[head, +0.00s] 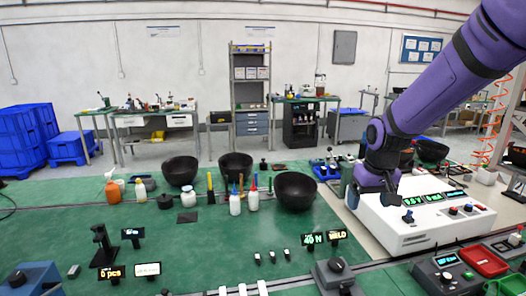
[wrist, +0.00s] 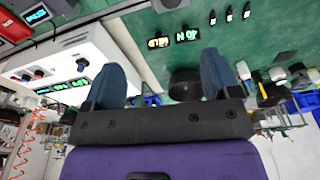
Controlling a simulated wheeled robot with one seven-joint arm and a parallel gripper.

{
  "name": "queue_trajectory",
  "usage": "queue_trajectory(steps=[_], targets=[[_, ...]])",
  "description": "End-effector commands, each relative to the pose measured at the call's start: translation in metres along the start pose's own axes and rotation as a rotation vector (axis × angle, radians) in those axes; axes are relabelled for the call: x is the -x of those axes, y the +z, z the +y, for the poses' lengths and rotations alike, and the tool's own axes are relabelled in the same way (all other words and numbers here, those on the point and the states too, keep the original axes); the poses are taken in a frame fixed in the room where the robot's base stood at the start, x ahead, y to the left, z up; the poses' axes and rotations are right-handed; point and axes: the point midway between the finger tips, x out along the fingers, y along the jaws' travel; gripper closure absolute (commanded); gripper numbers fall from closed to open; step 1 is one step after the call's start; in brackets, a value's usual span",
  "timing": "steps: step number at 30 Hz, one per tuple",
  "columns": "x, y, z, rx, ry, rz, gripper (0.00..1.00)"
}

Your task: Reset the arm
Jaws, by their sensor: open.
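My purple arm (head: 445,75) comes in from the top right of the head view. My gripper (head: 372,204) hangs at its end, over or in front of the left part of a white machine (head: 430,222) with green displays. In the wrist view the two blue-grey fingers of my gripper (wrist: 162,75) stand wide apart with nothing between them. Whether the fingertips touch the machine cannot be told, but the wrist view shows a gap around them.
A green bench (head: 240,225) holds black bowls (head: 295,190), several bottles (head: 235,204) and a small black stand (head: 102,245). Lit signs (head: 312,239) stand near the front rail. A red tray (head: 484,262) lies at the lower right. The bench's middle has bare room.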

Motion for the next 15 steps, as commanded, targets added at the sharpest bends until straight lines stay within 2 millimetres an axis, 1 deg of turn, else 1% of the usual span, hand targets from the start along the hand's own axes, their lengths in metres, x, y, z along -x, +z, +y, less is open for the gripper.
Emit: queue_trajectory(steps=[1, 6, 11, 15], targets=[[0.016, 0.008, 0.002, -0.005, 0.001, 0.018, 0.18], [0.06, 0.039, 0.007, -0.019, 0.004, 0.066, 0.18], [0.096, 0.07, 0.011, -0.033, 0.007, 0.112, 0.18], [0.121, 0.101, 0.014, -0.045, 0.009, 0.15, 0.18]])
